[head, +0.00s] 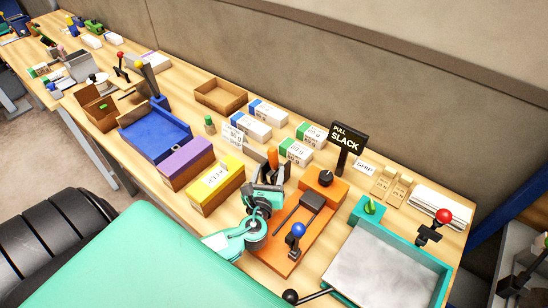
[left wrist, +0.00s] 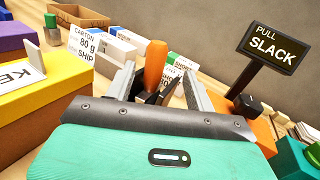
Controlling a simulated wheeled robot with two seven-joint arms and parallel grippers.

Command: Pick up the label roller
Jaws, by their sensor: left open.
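An upright orange handle (left wrist: 155,64), probably that of the label roller, shows in the left wrist view between the two grey fingers of my left gripper (left wrist: 158,78). A dark pointed part (left wrist: 168,92) stands beside the handle, also between the fingers. In the head view the orange handle (head: 272,158) rises just beyond my left gripper (head: 270,168). The gripper is open, its fingers on either side of the handle; I cannot tell whether they touch it. The lower end of the tool is hidden by the gripper body. My right gripper is not in view.
A yellow box (head: 216,187) and a purple box (head: 186,162) stand left of the gripper. An orange machine (head: 318,212) with a PULL SLACK sign (head: 347,137) stands to the right. White labelled cartons (head: 296,152) lie behind. A teal-edged tray (head: 385,268) is at front right.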

